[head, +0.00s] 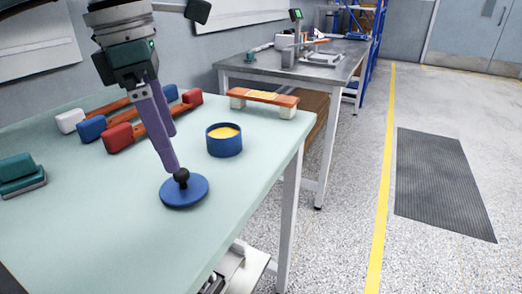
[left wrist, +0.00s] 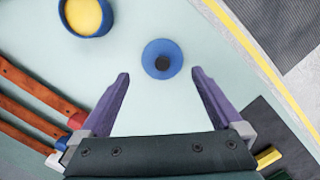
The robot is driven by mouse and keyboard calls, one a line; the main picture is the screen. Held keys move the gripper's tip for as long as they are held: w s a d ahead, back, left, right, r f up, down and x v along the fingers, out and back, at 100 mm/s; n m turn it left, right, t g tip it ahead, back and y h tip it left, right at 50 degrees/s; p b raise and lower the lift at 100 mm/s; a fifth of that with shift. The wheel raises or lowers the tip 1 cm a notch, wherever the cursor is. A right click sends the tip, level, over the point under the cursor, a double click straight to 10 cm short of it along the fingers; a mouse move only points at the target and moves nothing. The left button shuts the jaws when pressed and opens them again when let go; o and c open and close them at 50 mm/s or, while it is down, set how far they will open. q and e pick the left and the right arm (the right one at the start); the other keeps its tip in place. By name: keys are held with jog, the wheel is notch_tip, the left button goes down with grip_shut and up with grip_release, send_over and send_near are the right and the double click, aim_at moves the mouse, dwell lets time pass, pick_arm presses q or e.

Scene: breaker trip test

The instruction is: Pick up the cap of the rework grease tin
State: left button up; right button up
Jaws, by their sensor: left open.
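The cap (head: 184,192) is a flat blue disc with a black knob, lying on the pale green table near its front right edge. It also shows in the left wrist view (left wrist: 162,59), beyond and between my fingertips. The blue tin (head: 224,143) with yellow grease stands open behind the cap; it shows at the top left of the left wrist view (left wrist: 86,17). My left gripper (head: 172,150) has purple fingers and is open and empty. In the head view it hangs above the cap, one fingertip overlapping the knob; contact cannot be told. My right gripper is not in view.
Several wooden bars with red, blue and white ends (head: 118,138) lie left of the tin. An orange bar on white blocks (head: 264,100) stands behind it. A teal block (head: 21,174) lies at left. The table (head: 120,225) is clear around the cap.

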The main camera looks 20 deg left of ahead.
aim_at(181, 172)
pick_arm(q)
jog(key=f, duration=0.6)
jog(key=shift+w+d+f, duration=0.15)
jog(key=shift+d+f, duration=0.25)
jog(key=shift+c, duration=0.2)
jog(key=c, duration=1)
jog(key=shift+o, duration=0.2)
jog(key=shift+r, duration=0.2)
